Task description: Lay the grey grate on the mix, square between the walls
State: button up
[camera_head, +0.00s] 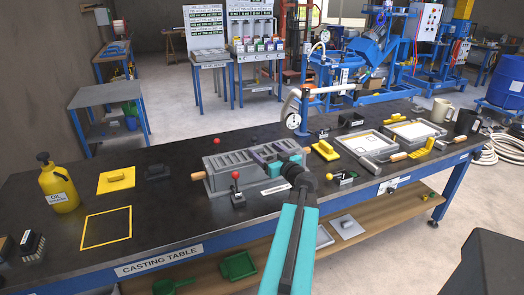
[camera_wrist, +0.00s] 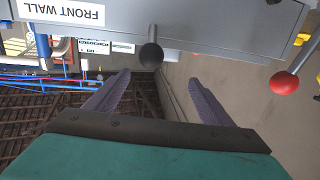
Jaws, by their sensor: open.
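In the head view a grey casting box (camera_head: 222,184) with wooden end handles stands on the dark table. A grey slotted surface, apparently the grate (camera_head: 230,159), shows in its top; whether it lies flat or square is too small to tell. The mix cannot be made out. My gripper (camera_head: 268,151) is over the right part of the box and hides some of it. In the wrist view my gripper (camera_wrist: 158,86) is open and empty. A black ball knob (camera_wrist: 151,55) lies beyond the gap between its fingers, below the wall labelled FRONT WALL (camera_wrist: 200,22).
A red-knobbed lever (camera_head: 237,190) stands before the box, and a red knob (camera_wrist: 284,83) shows in the wrist view. Yellow-handled tools (camera_head: 325,150) and trays (camera_head: 366,143) lie right. An oil bottle (camera_head: 58,188) stands left.

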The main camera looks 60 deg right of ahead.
jog(key=shift+b+v, duration=0.4)
jog(key=shift+v, duration=1.45)
